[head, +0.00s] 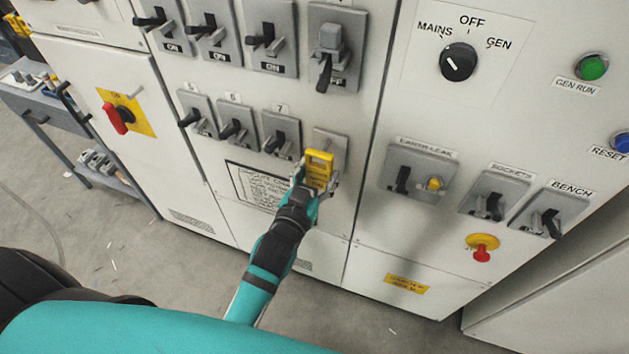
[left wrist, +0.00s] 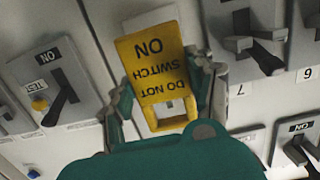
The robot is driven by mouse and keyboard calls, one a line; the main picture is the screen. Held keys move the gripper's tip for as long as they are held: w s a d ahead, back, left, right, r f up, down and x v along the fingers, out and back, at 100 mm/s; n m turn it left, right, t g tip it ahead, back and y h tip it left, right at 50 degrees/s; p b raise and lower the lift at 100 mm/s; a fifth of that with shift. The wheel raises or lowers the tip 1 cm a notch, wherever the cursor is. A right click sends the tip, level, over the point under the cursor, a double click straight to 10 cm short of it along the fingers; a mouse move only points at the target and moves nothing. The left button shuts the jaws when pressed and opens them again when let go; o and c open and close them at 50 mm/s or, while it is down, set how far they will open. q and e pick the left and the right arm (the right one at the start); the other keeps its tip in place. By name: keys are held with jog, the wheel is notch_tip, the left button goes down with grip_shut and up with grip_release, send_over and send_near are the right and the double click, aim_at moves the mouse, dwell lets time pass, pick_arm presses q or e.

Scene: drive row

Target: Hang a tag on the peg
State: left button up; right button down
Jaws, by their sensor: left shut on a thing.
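My left gripper (head: 317,182) is shut on a yellow tag (head: 320,169), in front of the lower row of the cabinet. The tag is upright in the head view, with an opening near its top. In the left wrist view the tag (left wrist: 158,68) appears upside down and reads "DO NOT SWITCH ON". The gripper's fingers (left wrist: 165,98) are on both sides of it. A pale grey plate (head: 332,143) is behind and above the tag. The peg is not clear; I cannot tell whether the tag touches it. My right gripper is not in view.
Black-handled switches, such as switch 7 (head: 280,134), stand close to the left of the tag. The earth-leak switch (head: 418,173) is to the right. A red-handled isolator (head: 118,118) and a grey cart (head: 75,140) are farther left. The floor (head: 110,235) is mostly clear.

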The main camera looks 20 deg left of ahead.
pick_arm(q)
jog(key=shift+w, duration=0.55)
jog(key=shift+w+f+b, duration=0.1)
jog(key=shift+w+b, duration=0.35)
jog(key=shift+w, duration=0.05)
jog(key=shift+w+d+f, duration=0.1)
jog(key=shift+w+f, duration=0.2)
jog(key=shift+w, duration=0.25)
jog(key=shift+w+f, duration=0.1)
jog(key=shift+f, duration=0.05)
jog(key=o, duration=1.2)
